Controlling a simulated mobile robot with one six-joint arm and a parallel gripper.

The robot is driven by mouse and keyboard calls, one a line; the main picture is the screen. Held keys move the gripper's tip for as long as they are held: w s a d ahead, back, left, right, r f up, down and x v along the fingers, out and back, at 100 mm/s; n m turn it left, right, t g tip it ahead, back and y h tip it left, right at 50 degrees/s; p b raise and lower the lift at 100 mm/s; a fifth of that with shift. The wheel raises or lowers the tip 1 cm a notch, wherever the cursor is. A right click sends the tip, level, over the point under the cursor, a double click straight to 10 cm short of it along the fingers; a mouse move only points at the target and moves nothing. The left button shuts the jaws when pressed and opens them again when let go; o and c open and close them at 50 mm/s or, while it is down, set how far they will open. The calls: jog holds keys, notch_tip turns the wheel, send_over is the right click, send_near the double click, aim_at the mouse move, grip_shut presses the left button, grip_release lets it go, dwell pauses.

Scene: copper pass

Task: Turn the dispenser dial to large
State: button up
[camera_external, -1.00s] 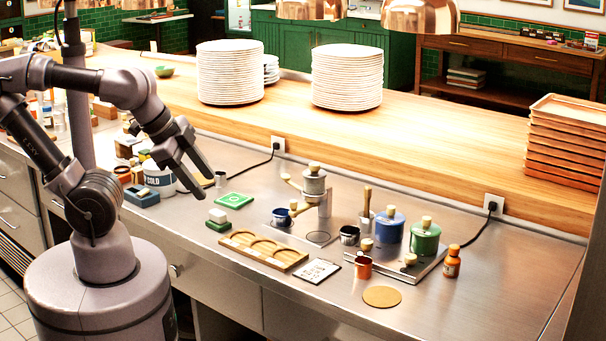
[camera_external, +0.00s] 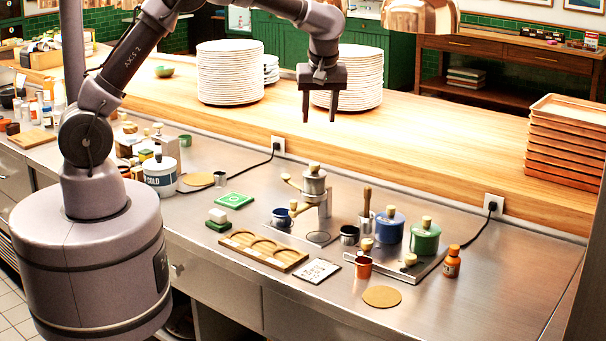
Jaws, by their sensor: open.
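The dispenser (camera_external: 315,187) is a grey metal unit with a wooden knob on top and a wooden-tipped side lever. It stands at the back of the steel counter. Its dial and any size marks are too small to make out. My gripper (camera_external: 319,121) is open and empty, fingers pointing down. In the picture it is above the dispenser, clearly apart from it, in front of the right plate stack.
A wooden tray (camera_external: 263,250) lies in front. Plate stacks (camera_external: 229,73) stand on the ledge. The counter's right end is clear.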

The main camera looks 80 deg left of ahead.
aim_at(314, 164)
jog(key=b+x, duration=0.2)
jog(key=x, duration=1.3)
jog(key=shift+f, duration=0.4)
grip_shut()
